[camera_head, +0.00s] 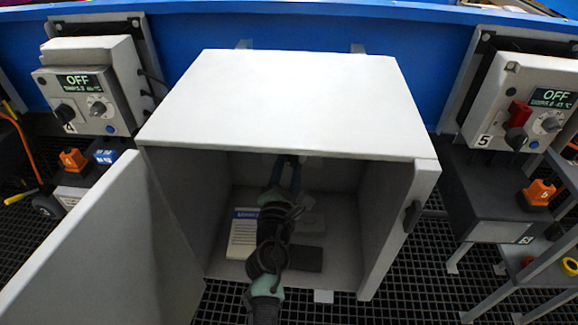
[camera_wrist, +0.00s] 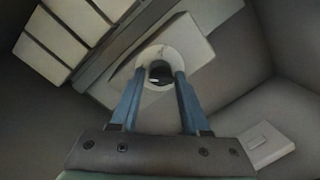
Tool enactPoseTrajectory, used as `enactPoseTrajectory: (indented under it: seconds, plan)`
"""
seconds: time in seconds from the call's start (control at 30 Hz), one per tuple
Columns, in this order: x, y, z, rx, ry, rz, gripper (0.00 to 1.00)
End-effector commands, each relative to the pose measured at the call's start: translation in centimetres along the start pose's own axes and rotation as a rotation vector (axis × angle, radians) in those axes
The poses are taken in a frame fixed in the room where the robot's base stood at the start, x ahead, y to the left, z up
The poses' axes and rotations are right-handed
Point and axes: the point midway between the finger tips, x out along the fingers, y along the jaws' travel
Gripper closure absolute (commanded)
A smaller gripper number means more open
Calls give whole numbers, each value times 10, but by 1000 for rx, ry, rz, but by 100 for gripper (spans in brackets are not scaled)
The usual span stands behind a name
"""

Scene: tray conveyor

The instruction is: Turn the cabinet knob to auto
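The white cabinet (camera_head: 290,95) stands open in the head view, its left door (camera_head: 95,250) swung out to the left and its narrower right door (camera_head: 400,230) also swung out. My arm reaches inside. My gripper (camera_head: 288,165) is near the cabinet's back wall. In the wrist view my gripper (camera_wrist: 158,78) has its two blue fingers apart, one on each side of a dark round knob (camera_wrist: 160,72) on a pale round plate. I cannot tell whether the fingers touch the knob. The knob's setting and any labels cannot be read.
A white labelled sheet or box (camera_head: 243,235) lies inside the cabinet, left of my arm. Control boxes with OFF displays stand to the left (camera_head: 90,85) and right (camera_head: 525,105). The cabinet walls and doors closely flank my arm.

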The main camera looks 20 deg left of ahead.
Motion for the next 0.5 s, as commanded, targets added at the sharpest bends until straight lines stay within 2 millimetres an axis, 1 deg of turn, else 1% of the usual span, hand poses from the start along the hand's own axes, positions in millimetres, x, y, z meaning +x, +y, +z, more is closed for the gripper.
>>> enactPoseTrajectory:
  seconds: [0.03,0.17,0.2,0.23,0.5]
  plan:
    - [0,0,0,0,0,0,65]
    - [0,0,0,0,0,0,88]
    - [0,0,0,0,0,0,95]
    - [0,0,0,0,0,0,100]
    - [0,0,0,8,1,0,100]
